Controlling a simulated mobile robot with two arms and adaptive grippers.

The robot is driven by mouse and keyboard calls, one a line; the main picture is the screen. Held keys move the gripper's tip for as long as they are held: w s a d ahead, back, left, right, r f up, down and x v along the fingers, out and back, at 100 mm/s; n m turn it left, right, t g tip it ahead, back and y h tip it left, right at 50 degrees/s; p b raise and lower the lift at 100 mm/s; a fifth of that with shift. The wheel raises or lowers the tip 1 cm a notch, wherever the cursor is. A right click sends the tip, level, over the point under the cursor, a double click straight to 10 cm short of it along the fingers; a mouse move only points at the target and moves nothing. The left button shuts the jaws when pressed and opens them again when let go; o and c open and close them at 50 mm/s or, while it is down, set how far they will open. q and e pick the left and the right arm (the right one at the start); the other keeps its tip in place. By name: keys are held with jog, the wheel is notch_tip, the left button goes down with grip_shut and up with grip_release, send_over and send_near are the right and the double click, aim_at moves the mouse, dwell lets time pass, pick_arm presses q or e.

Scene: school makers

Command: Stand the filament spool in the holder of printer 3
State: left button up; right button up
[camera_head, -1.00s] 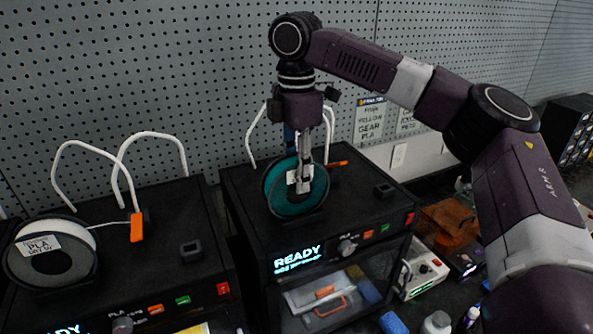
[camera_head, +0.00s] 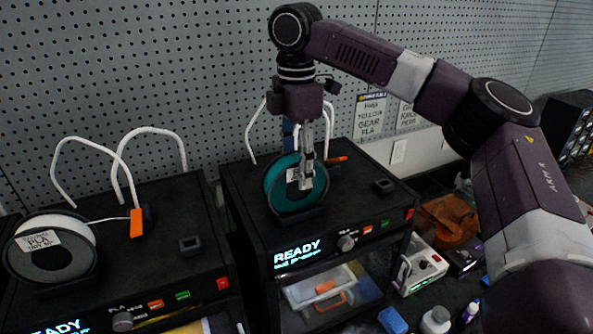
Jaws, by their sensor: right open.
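A teal filament spool (camera_head: 282,190) stands upright on top of the black printer (camera_head: 244,216) in the middle of the head view, whose display reads READY. Its lower edge sits at a dark holder (camera_head: 298,213) on the printer top. My right gripper (camera_head: 307,184) points down in front of the spool's hub and hides part of it. Its jaws are open. I cannot tell whether a finger touches the spool. The printer's number cannot be read. My left gripper is not in view.
Another printer (camera_head: 168,245) at the left carries a grey-and-white spool (camera_head: 52,250). White tubes (camera_head: 160,131) arch above the printers. A grey pegboard (camera_head: 200,70) stands behind. A white control box (camera_head: 425,268), an orange object (camera_head: 447,220) and bottles crowd the bench at the right.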

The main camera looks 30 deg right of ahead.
notch_tip(320, 180, up, 6)
jog(key=shift+a+f+b, duration=0.1)
jog(key=shift+b, duration=0.3)
jog(key=shift+r+p, duration=0.65)
jog(key=shift+r, duration=2.05)
jog(key=shift+f, duration=0.1)
